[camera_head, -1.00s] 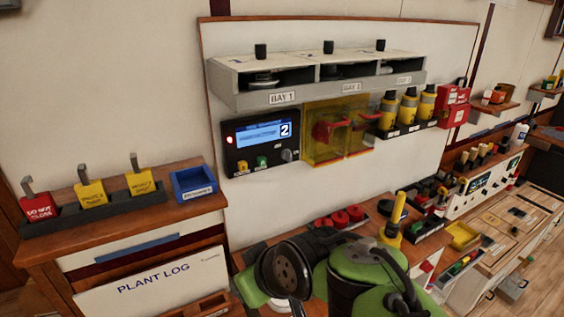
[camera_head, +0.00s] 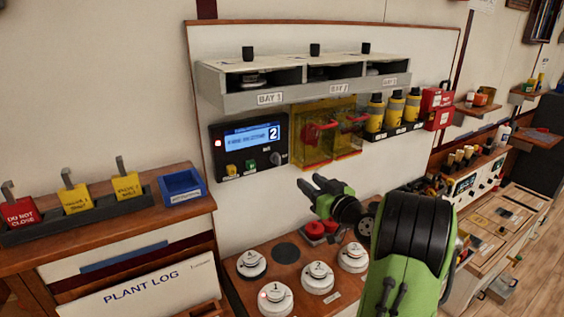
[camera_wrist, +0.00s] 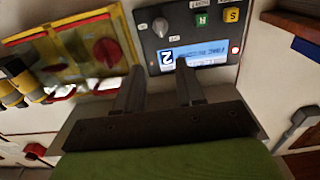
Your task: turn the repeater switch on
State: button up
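A dark wall panel (camera_head: 248,146) carries a lit blue screen showing "2", a yellow and a green switch, and a grey knob (camera_head: 278,158) at its lower right. In the wrist view the panel appears upside down, with the grey knob (camera_wrist: 160,27) at the upper left of the screen (camera_wrist: 193,55). The labels are too small to read, so I cannot tell which control is the repeater switch. My gripper (camera_head: 311,184) is below and right of the panel, apart from it. The wrist view shows its two fingers (camera_wrist: 158,80) spread, with nothing between them.
Yellow transparent covers over red handles (camera_head: 325,135) are right of the panel. A grey bay shelf (camera_head: 300,95) juts out above. Yellow cylinders (camera_head: 395,108) stand on a right-hand rack. White round detectors (camera_head: 318,278) sit on the bench below. Open air lies before the panel.

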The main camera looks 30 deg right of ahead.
aim_at(280, 159)
jog(key=w+p, duration=0.1)
jog(key=w, duration=0.3)
jog(key=w+p, duration=0.2)
jog(key=w, duration=0.3)
jog(key=w+p, duration=0.2)
jog(key=w, duration=0.3)
jog(key=shift+d+r, duration=0.15)
jog(key=shift+d, duration=0.15)
jog(key=shift+w+d+p, duration=0.1)
jog(key=shift+w+p, duration=0.2)
jog(key=shift+w, duration=0.15)
grip_shut()
